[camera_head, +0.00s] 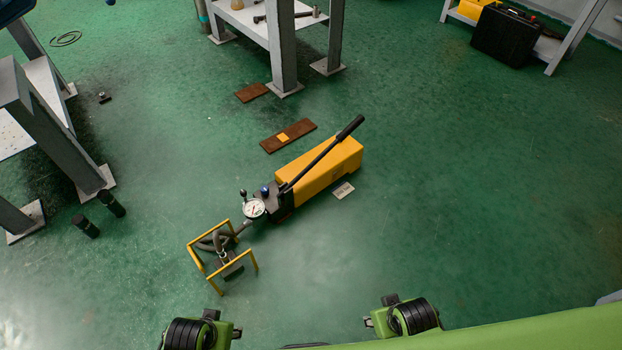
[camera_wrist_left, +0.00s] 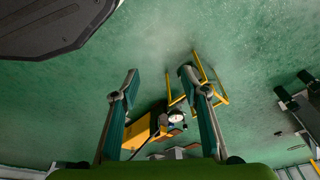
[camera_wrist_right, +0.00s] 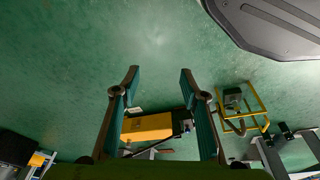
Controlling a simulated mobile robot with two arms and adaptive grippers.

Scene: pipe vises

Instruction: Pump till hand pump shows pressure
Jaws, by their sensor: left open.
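The hand pump, with a yellow body (camera_head: 325,168), lies on the green floor in mid-view. Its black-tipped lever (camera_head: 330,148) slants up above the body to the right. A round white pressure gauge (camera_head: 254,208) sits at its front end; the reading is too small to tell. The pump body also shows in the right wrist view (camera_wrist_right: 147,127), and the gauge in the left wrist view (camera_wrist_left: 176,118). My left gripper (camera_wrist_left: 160,73) and right gripper (camera_wrist_right: 159,73) are open and empty, apart from the pump. Their fingers are out of sight in the head view.
A yellow tubular frame (camera_head: 232,268) with hoses stands by the gauge. Rusty plates (camera_head: 288,135) lie behind the pump. Grey bench legs (camera_head: 283,50) stand at the back and left. The floor right of the pump is clear.

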